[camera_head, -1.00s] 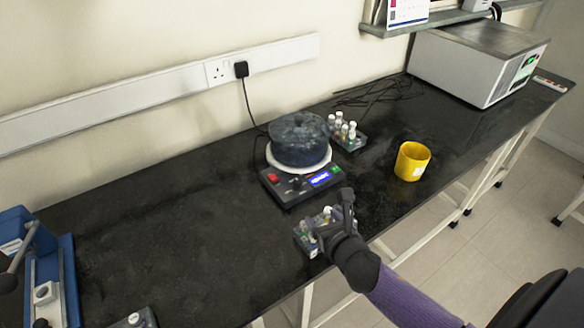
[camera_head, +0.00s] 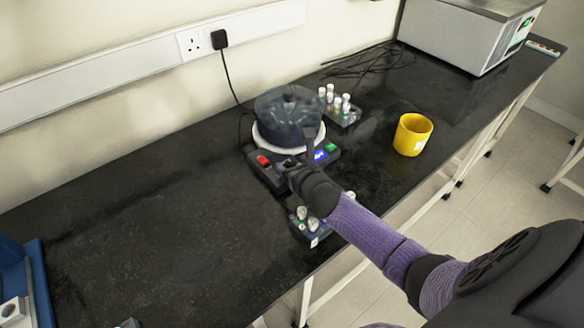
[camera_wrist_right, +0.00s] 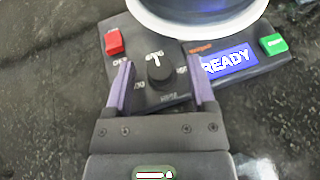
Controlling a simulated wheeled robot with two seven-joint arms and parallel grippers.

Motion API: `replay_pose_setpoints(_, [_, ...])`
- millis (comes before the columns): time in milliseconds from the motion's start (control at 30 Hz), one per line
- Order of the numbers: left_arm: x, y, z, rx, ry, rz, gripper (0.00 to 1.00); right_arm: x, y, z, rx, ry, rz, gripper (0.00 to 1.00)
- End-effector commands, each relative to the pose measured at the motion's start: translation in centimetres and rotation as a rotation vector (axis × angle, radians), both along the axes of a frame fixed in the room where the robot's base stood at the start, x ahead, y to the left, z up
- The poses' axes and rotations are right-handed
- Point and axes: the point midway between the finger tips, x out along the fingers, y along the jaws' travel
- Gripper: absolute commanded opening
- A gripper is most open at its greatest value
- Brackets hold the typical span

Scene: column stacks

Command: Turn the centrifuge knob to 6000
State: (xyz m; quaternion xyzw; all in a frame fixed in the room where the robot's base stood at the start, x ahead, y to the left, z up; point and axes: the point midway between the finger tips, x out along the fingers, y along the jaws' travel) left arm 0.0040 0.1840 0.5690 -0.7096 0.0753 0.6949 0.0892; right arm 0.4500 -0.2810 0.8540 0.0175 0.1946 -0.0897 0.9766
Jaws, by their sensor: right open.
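The centrifuge (camera_head: 265,172) stands on the black bench with a dark translucent round lid (camera_head: 287,108). In the right wrist view its front panel carries a black knob (camera_wrist_right: 160,72), a red switch (camera_wrist_right: 114,42), a green button (camera_wrist_right: 273,44) and a blue display (camera_wrist_right: 229,62) reading READY. The knob's white marker line points up, towards the bowl; the scale numbers are too blurred to read. My right gripper (camera_wrist_right: 162,80) is open, its two purple fingers on either side of the knob, with gaps visible. In the head view my right gripper (camera_head: 298,160) hides the knob. My left gripper is not in view.
A rack of vials (camera_head: 314,226) sits below my right forearm, near the bench's front edge. The bench (camera_head: 140,220) left of the centrifuge is mostly clear.

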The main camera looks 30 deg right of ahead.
Motion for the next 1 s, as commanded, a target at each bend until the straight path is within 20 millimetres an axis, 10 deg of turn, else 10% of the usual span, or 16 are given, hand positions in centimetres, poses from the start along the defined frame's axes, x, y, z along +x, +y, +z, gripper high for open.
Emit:
replay_pose_setpoints(300, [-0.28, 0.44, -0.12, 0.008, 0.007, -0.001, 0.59, 0.34, -0.04, -0.06, 0.000, 0.000, 0.000, 0.69])
replay_pose_setpoints(633, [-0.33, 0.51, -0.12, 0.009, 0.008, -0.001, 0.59, 0.32, -0.04, -0.07, 0.001, 0.000, 0.000, 0.00])
replay_pose_setpoints(1000, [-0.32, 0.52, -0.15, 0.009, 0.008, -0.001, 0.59, 0.32, 0.05, -0.10, 0.003, -0.001, -0.032, 0.00])
